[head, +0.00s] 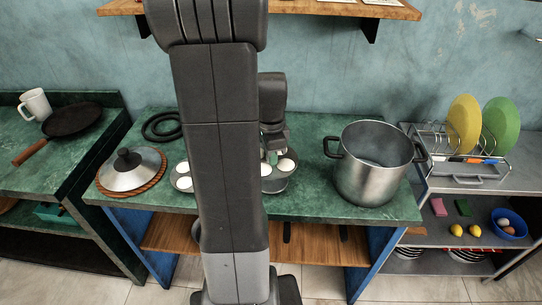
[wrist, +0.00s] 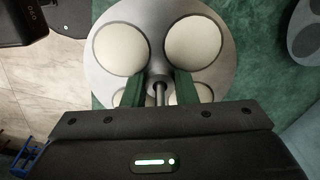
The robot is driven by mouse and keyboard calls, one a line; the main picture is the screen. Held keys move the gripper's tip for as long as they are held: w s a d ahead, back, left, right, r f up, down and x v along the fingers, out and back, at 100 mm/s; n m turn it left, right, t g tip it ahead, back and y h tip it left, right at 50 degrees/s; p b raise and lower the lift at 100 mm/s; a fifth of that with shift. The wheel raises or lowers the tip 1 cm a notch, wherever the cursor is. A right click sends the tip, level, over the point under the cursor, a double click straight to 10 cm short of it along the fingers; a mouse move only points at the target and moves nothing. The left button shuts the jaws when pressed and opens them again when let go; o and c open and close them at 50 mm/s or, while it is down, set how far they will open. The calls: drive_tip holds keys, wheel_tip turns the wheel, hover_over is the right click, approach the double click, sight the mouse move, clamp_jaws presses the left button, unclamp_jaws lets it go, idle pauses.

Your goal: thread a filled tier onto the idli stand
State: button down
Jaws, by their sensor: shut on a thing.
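A round grey metal tier (wrist: 152,18) with white filled cups lies under my gripper (wrist: 160,90) in the wrist view. Two cups show fully, and the others are partly hidden by the fingers. My green fingers are shut at the tier's centre, on either side of a narrow upright metal piece (wrist: 159,93). In the head view my gripper (head: 272,157) is low over the counter, with white idlis (head: 286,165) beside it. Another plate with white idlis (head: 182,183) shows left of my arm. My arm hides the space between, and I cannot tell whether the held tier is around the stand's post.
A large steel pot (head: 372,170) stands to the right. A domed lid (head: 130,172) rests on a woven mat at left, with a black ring-shaped item (head: 162,126) behind. A grey disc with dark round spots (wrist: 303,32) is at the wrist view's right edge. The dish rack (head: 460,155) is far right.

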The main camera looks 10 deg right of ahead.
drive_tip(key=shift+f+b, duration=0.3)
drive_tip(key=shift+f, duration=0.2)
drive_tip(key=c, duration=1.1)
unclamp_jaws()
drive_tip(key=shift+r, duration=0.1)
wheel_tip(320, 180, up, 14)
drive_tip(key=shift+f+p, duration=0.15)
drive_tip(key=shift+p, duration=0.25)
wheel_tip(320, 180, down, 14)
drive_tip(key=shift+b, duration=0.4)
drive_tip(key=shift+r, duration=0.2)
